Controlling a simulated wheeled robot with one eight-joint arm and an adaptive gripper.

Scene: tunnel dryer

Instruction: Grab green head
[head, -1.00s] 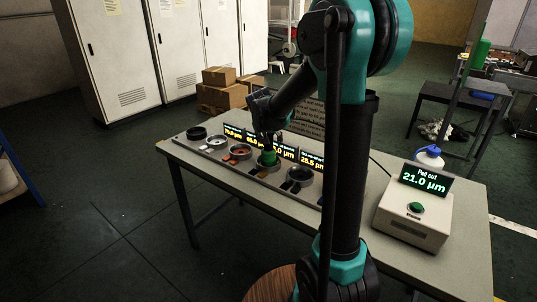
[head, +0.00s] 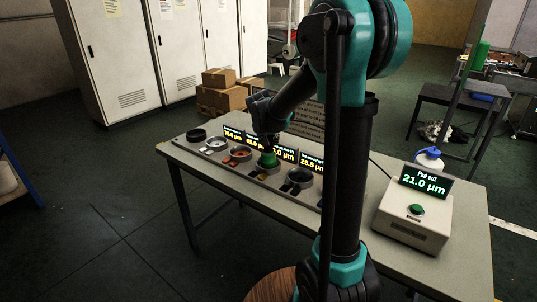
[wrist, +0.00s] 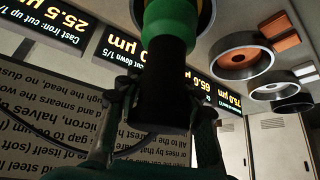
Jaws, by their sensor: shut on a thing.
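The green head (head: 267,160) stands upright at one of the round cups on the long grey rack on the table. My gripper (head: 268,142) is above it, pointing down, with its fingers at the head's dark upper part. In the wrist view, which looks upside down, the green head (wrist: 173,28) has a black cylindrical part (wrist: 165,85) between the fingers of my gripper (wrist: 163,108). The gripper is shut on that black part. The green base is partly hidden inside its cup.
Other cups stand on the rack, including a black one (head: 299,177), a red-filled one (head: 241,153) and a white-filled one (head: 216,144). Lit displays (head: 312,162) stand close behind them. A box with a green button (head: 412,222) and a "21.0 µm" display sits at the table's right.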

